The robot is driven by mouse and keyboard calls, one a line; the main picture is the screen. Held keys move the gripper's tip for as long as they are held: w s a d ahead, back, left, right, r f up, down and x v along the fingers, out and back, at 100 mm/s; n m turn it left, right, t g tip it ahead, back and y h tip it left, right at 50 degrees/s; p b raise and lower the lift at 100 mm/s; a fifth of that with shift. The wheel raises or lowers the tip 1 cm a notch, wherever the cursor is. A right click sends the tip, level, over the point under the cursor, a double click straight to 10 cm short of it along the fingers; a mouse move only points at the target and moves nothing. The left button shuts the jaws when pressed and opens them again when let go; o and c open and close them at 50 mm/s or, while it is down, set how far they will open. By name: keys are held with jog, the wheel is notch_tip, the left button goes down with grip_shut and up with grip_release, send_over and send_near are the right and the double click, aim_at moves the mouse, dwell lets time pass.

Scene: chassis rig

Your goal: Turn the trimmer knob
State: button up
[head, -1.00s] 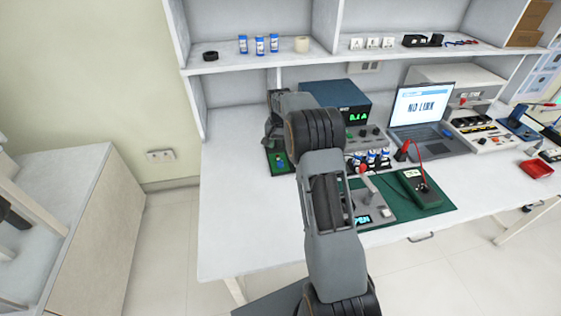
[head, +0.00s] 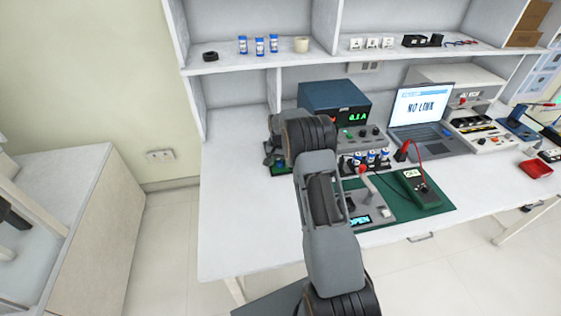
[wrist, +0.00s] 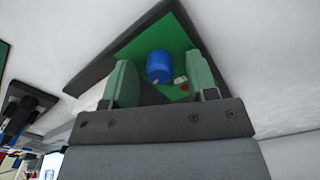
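The blue round trimmer knob (wrist: 160,67) stands on a green board (wrist: 180,38) with a dark rim in the wrist view. My gripper (wrist: 160,84) is open, with its two green fingers apart. The knob shows in the gap between the fingers, a little beyond them; I see no contact. In the head view, my arm covers the knob and most of the board (head: 281,169) at the left part of the bench.
A dark blue instrument (head: 333,97) with a green readout stands behind the board. A laptop (head: 421,108) reads "NO LINK". A multimeter (head: 418,189) lies on a green mat (head: 436,206) at right. The white bench (head: 235,210) is clear at front left.

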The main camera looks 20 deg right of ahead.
aim_at(280, 161)
jog(key=c, duration=0.9)
jog(key=shift+n+b, duration=0.4)
jog(key=shift+n, duration=0.8)
jog(key=o, duration=0.9)
notch_tip(280, 161, up, 14)
jog(key=shift+a+f, duration=0.1)
jog(key=shift+w, duration=0.1)
